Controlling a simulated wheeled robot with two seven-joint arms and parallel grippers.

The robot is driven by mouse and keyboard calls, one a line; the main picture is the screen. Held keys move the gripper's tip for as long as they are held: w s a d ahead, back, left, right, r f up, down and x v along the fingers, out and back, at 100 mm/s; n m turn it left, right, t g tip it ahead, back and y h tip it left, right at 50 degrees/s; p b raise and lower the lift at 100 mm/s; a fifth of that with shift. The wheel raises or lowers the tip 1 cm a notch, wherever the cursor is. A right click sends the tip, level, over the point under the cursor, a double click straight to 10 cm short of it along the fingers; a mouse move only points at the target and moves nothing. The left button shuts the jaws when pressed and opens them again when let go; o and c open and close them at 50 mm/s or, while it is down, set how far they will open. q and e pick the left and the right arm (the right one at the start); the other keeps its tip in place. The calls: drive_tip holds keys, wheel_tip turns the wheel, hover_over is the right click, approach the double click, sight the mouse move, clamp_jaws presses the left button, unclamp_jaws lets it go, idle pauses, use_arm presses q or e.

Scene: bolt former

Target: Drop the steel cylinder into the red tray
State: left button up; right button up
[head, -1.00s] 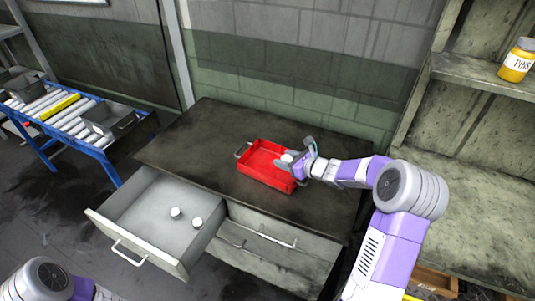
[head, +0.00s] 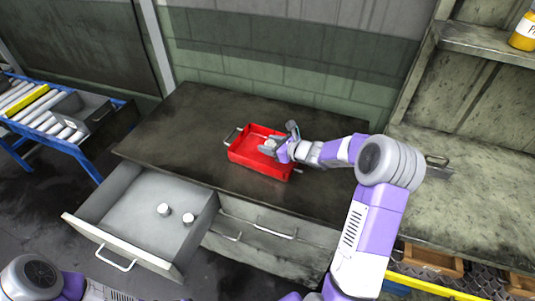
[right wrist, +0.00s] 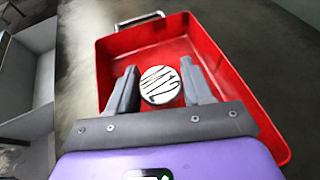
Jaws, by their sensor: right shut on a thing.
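The red tray (head: 240,155) stands on the dark cabinet top, its handles at two ends. My right gripper (head: 273,146) is over the tray and shut on a steel cylinder (head: 270,144). In the right wrist view the cylinder (right wrist: 160,86) shows its white round top marked "M12" between the two grey fingers (right wrist: 160,88). The red tray (right wrist: 235,85) surrounds it in that view, with its floor below. I cannot tell how high the cylinder is above the tray floor. My left gripper is out of view; only part of the left arm shows at bottom left.
An open drawer (head: 125,215) at the front left holds two similar cylinders (head: 164,209) (head: 188,218). The cabinet top (head: 190,125) is bare left of the tray. A roller conveyor (head: 40,115) stands at far left, shelves (head: 470,165) at right.

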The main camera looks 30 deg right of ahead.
drive_tip(key=shift+r, duration=0.1)
drive_tip(key=o, duration=1.3)
drive_tip(key=shift+o, duration=0.2)
drive_tip(key=p+v, duration=0.1)
drive_tip(key=v, duration=0.6)
drive_tip(key=shift+s, duration=0.25)
drive_tip(key=shift+d+r, duration=0.1)
